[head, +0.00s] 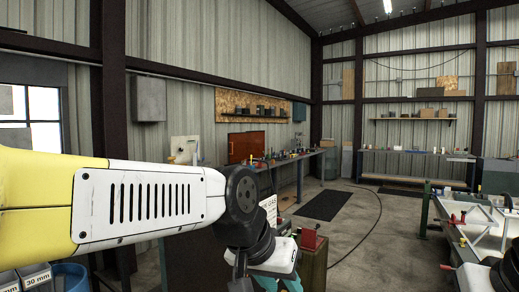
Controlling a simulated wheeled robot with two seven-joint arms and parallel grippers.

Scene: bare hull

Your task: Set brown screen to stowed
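A reddish-brown upright panel (246,147), which looks like the brown screen, stands at the back workbench against the left wall. I cannot tell from here whether it is folded or spread. My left arm reaches in from the left across the lower picture, well in front of the panel and apart from it. My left gripper (278,284) points down at the bottom edge; its teal fingers are partly cut off, so its opening is unclear. At the lower right corner a piece of my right arm seems to show, but its gripper is out of the picture.
A workbench (283,159) with small items runs along the left wall. A red vise-like thing (310,238) sits near my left gripper. Open concrete floor with a dark mat (325,205) and a cable lies between.

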